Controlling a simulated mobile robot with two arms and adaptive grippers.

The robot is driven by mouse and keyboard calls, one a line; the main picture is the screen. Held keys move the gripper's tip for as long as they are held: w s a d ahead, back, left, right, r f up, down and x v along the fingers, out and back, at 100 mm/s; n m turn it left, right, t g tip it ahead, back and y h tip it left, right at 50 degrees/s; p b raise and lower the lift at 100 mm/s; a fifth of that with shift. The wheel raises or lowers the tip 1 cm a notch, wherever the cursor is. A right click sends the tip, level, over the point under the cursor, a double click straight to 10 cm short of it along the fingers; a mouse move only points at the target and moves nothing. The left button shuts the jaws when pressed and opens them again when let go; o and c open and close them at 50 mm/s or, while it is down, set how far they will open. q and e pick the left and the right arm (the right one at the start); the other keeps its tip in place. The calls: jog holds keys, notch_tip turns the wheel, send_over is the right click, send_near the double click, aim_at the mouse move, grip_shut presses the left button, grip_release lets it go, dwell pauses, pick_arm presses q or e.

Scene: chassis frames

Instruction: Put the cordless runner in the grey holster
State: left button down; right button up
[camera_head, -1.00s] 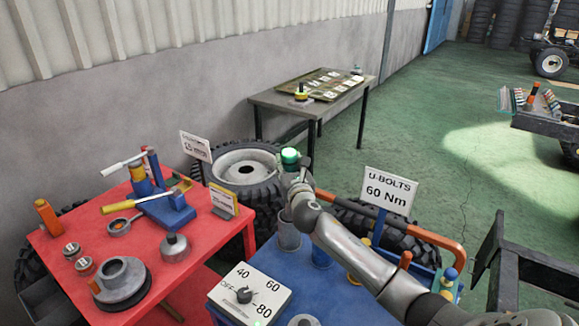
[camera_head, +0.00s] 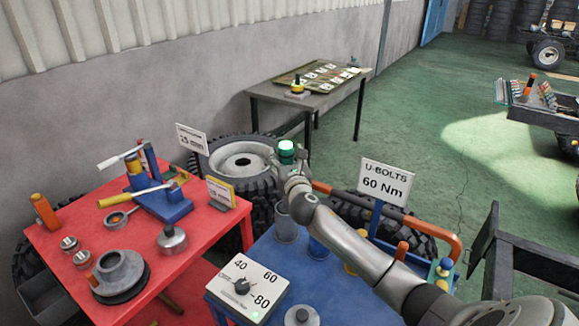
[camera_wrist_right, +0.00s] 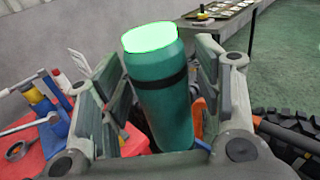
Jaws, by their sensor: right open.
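The cordless runner appears to be the teal cylinder with a black band and a glowing green top (camera_wrist_right: 160,90). It stands slightly tilted between the fingers of my right gripper (camera_wrist_right: 165,95) in the right wrist view. The fingers are open, with a gap visible on the right side. In the head view the runner's green top (camera_head: 287,148) shows above my right gripper (camera_head: 290,168). The grey holster seems to be the grey cup (camera_head: 285,226) on the blue table below the gripper. The runner's lower end is hidden, so I cannot tell whether it is in the cup. My left gripper is not in view.
A dial box (camera_head: 246,287) is at the blue table's front. The red table (camera_head: 208,262) at left holds tools and metal parts. Tyres (camera_head: 262,195) stand behind.

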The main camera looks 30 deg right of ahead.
jog(key=b+v, duration=0.1)
jog(key=v, duration=1.1)
